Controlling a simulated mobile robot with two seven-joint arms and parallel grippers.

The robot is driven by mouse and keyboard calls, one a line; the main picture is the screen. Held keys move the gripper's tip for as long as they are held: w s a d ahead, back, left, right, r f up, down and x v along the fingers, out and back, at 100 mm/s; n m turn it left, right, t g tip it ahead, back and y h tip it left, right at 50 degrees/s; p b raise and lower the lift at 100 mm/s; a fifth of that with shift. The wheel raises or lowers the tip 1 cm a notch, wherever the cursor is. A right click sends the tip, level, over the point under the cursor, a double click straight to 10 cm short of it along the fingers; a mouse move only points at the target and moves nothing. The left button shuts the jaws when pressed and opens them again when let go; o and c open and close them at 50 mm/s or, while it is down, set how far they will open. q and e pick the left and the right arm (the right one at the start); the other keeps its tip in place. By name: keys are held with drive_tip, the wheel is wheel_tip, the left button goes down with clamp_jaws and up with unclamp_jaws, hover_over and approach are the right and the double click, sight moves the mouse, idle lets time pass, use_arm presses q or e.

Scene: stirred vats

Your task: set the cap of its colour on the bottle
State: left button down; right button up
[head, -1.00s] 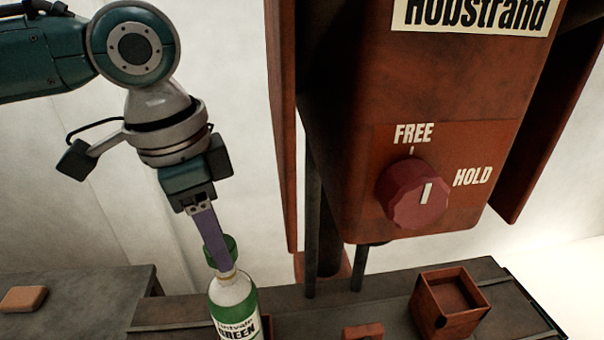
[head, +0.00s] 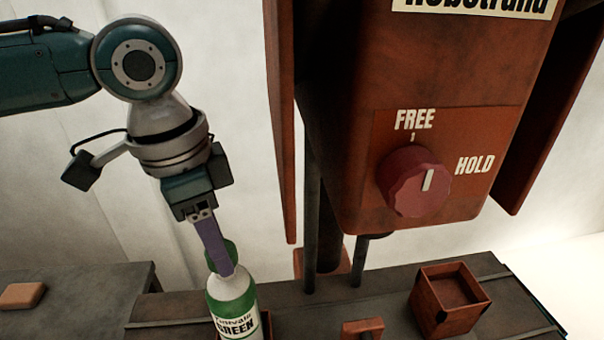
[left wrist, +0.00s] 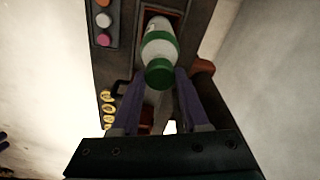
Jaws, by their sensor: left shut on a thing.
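The white bottle (head: 236,300) with green bands and a label reading GREEN stands at the bottom of the head view. It shows end-on in the left wrist view (left wrist: 160,45). My left gripper (head: 222,262) points down over it, shut on the green cap (head: 230,250). The cap is at the bottle's mouth and hides the neck; I cannot tell whether it is fully seated. In the left wrist view the cap (left wrist: 159,73) lies between the purple fingers, in line with the bottle. My right gripper is not in view.
A rust-red machine housing (head: 350,190) with a red knob (head: 414,182), marked FREE and HOLD, hangs right of the bottle. An open wooden box (head: 448,312) and a small reddish block (head: 362,329) are on the bench. A tan block (head: 22,296) lies at far left.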

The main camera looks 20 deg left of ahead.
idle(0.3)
use_arm(q)
drive_tip(key=shift+c, duration=1.6)
unclamp_jaws()
wheel_tip(320, 180, up, 10)
drive_tip(key=shift+s+a, duration=0.4)
drive_tip(key=shift+s, duration=0.05)
